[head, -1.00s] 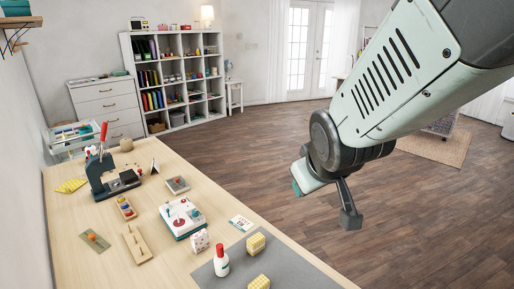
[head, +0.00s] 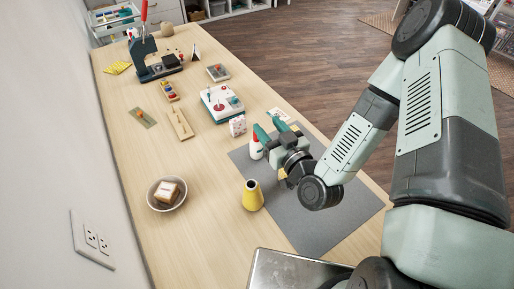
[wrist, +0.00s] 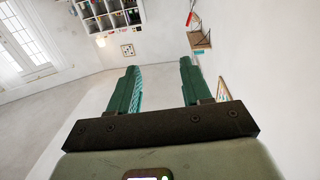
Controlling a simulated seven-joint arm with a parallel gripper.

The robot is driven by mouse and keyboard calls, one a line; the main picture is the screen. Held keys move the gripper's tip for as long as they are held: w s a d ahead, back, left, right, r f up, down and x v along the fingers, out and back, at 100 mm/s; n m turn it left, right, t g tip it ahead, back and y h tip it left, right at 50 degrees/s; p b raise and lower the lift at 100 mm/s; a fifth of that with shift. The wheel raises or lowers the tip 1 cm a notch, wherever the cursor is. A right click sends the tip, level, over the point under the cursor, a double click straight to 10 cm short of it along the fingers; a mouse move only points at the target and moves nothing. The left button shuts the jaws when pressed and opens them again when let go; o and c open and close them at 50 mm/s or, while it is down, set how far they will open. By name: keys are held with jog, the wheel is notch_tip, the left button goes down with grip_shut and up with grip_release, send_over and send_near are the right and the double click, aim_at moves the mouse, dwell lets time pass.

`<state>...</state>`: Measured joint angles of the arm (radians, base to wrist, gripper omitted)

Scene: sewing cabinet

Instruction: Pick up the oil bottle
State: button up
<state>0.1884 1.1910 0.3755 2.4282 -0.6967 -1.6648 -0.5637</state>
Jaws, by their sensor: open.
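The oil bottle appears to be the small white bottle (head: 256,150) with a red cap, upright on the grey mat (head: 310,218) in the head view. Its upper part is partly hidden by a finger of my gripper (head: 269,128). My gripper is open, with its teal fingers apart and nothing visible between them. In the picture it lies just right of and above the bottle; whether it touches the bottle I cannot tell. In the wrist view the open fingers (wrist: 158,68) point toward walls and a distant shelf, and the bottle does not show.
A patterned white block (head: 237,126) and a white machine box (head: 221,104) stand behind. A bowl (head: 155,201) holding a block is at left. Bare tabletop lies between bowl and cone.

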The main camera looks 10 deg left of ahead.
aim_at(257, 144)
notch_tip(257, 144, down, 7)
jog(key=shift+f+x, duration=0.2)
jog(key=shift+x, duration=1.65)
jog(key=shift+f+x, duration=0.2)
jog(key=shift+x, duration=1.7)
jog(key=shift+c, duration=0.4)
grip_shut()
